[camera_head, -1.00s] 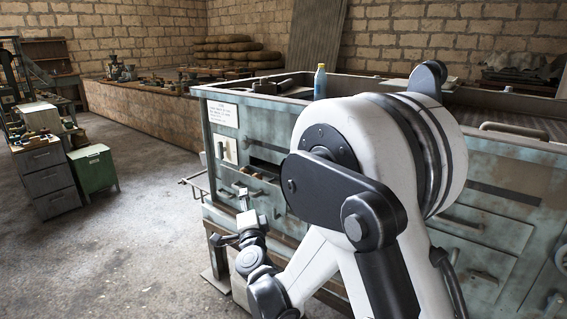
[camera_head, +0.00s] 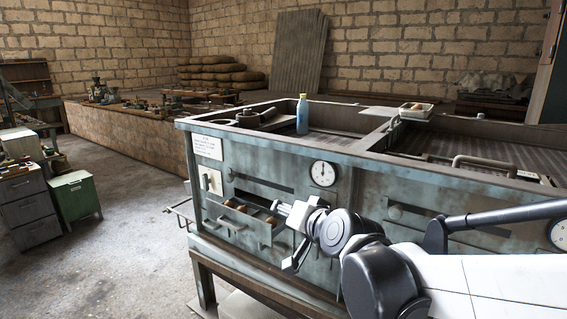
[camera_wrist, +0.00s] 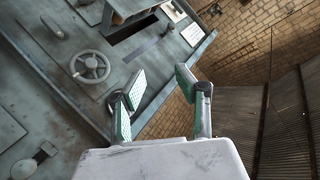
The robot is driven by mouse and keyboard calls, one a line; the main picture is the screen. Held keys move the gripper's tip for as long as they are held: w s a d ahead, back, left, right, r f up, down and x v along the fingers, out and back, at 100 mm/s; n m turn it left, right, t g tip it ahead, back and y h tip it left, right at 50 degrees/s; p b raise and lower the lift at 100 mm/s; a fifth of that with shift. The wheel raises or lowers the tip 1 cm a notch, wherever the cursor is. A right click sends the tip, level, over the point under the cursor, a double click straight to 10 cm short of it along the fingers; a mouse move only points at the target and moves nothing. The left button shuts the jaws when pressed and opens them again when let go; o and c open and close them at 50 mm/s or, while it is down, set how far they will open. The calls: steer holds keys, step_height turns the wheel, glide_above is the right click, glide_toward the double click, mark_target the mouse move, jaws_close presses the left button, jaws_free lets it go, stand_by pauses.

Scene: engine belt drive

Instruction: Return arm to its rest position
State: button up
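My gripper (camera_head: 287,237) is in front of the front panel of the teal metal machine (camera_head: 270,165) in the head view. In the wrist view my gripper (camera_wrist: 160,84) has its two green-padded fingers spread apart with nothing between them. An open drawer (camera_head: 240,226) with small brownish items inside lies just behind and left of my gripper in the head view. I cannot tell from the head view whether the gripper touches it. My arm reaches in from the right edge and hides part of the machine's front.
A blue bottle (camera_head: 302,116) stands on the machine's top, and a small tray (camera_head: 415,111) sits farther right. A handwheel (camera_wrist: 90,67) shows in the wrist view. A green cabinet (camera_head: 73,205) stands at left. The floor (camera_head: 120,260) between cabinet and machine is clear.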

steer(key=s+d+f+n+g+h+p, duration=0.1)
steer(key=s+d+f+g+h+p, duration=0.1)
steer(key=s+d, duration=0.7)
steer(key=s+d+f+n+g+h+p, duration=0.1)
steer(key=s+d+g+h, duration=0.3)
steer(key=s+d, duration=0.6)
steer(key=s+f+p, duration=0.1)
steer(key=s, duration=0.4)
steer(key=shift+s, duration=0.2)
stand_by(0.6)
